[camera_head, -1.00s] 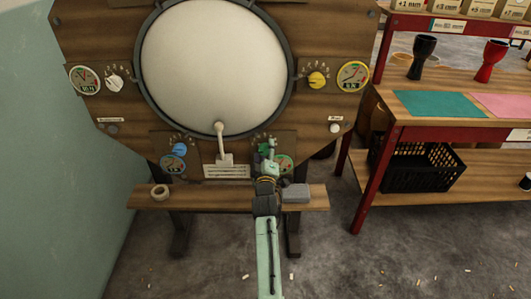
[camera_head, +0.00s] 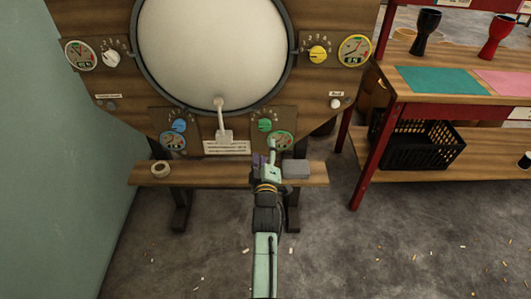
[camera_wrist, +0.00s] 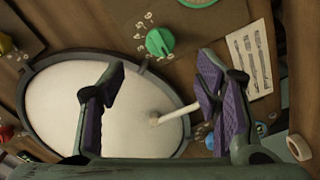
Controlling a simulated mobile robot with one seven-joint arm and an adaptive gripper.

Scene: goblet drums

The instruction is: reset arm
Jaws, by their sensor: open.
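My gripper (camera_wrist: 160,80) is open and empty in the wrist view, its two purple-padded fingers wide apart. In the head view my gripper (camera_head: 264,160) is in front of the wooden board, over the small shelf and below the green knob (camera_head: 265,125). The green knob (camera_wrist: 160,42) also shows in the wrist view, beyond the gap between the fingers and apart from them. The fingers are small in the head view.
The board carries a big white round panel (camera_head: 210,50), a blue knob (camera_head: 179,125), a yellow knob (camera_head: 318,54) and gauges. The shelf (camera_head: 215,175) holds a tape roll (camera_head: 162,168) and a grey block (camera_head: 296,169). A table with goblet drums (camera_head: 425,32) stands right.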

